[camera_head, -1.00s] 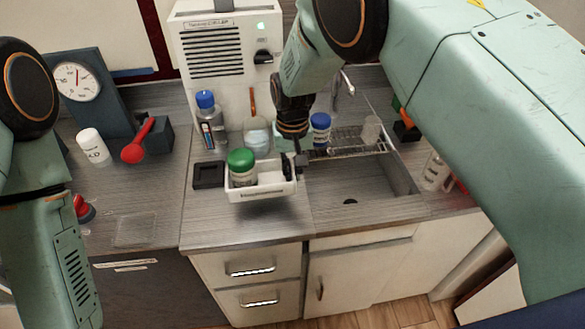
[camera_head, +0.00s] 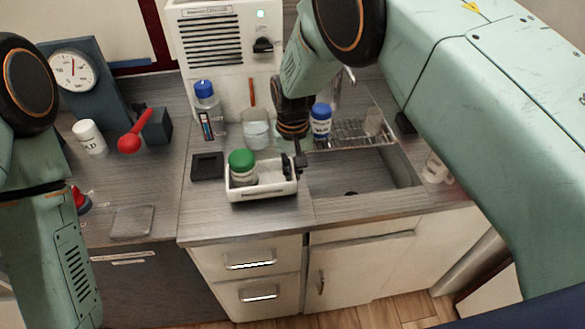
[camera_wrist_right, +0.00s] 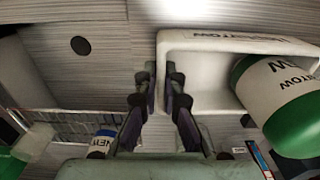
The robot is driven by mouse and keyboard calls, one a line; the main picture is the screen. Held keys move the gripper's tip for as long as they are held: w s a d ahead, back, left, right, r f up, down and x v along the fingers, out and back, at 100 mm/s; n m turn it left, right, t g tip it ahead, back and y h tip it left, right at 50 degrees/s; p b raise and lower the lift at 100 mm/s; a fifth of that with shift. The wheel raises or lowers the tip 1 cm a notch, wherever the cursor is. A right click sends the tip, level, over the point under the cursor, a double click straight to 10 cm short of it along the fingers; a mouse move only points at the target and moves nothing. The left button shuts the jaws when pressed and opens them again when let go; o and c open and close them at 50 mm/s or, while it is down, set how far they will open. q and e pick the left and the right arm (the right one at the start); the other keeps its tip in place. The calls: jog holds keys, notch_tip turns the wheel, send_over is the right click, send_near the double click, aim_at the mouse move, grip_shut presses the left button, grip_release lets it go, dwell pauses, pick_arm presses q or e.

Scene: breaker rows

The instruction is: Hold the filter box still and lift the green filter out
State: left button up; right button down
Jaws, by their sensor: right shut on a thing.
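The white filter box (camera_head: 265,192) is a small open tray at the middle of the counter. The green filter (camera_head: 242,167), a jar with a green lid and white label, stands in the box's left end. My right gripper (camera_head: 298,162) is shut on the box's right end wall. In the right wrist view my fingers (camera_wrist_right: 162,78) straddle a short wall of the box (camera_wrist_right: 235,40), and the green filter (camera_wrist_right: 288,92) is at the far end, apart from them. I cannot tell whether the box touches the counter. My left arm shows at the left; its gripper is out of view.
A sink (camera_head: 355,178) and a wire rack (camera_head: 350,135) lie right of the box. A black pad (camera_head: 207,167) lies left of it. Behind stand a beaker (camera_head: 256,130), blue-capped bottles (camera_head: 321,122) and a white machine (camera_head: 220,60). The counter in front is clear.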

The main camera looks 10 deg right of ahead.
jog(key=shift+f+b, duration=0.7)
jog(key=shift+f, duration=0.45)
jog(key=shift+f, duration=0.3)
dwell(1.0)
dwell(0.7)
jog(key=c, duration=1.4)
grip_release()
notch_tip(320, 180, up, 12)
jog(key=shift+s, duration=0.1)
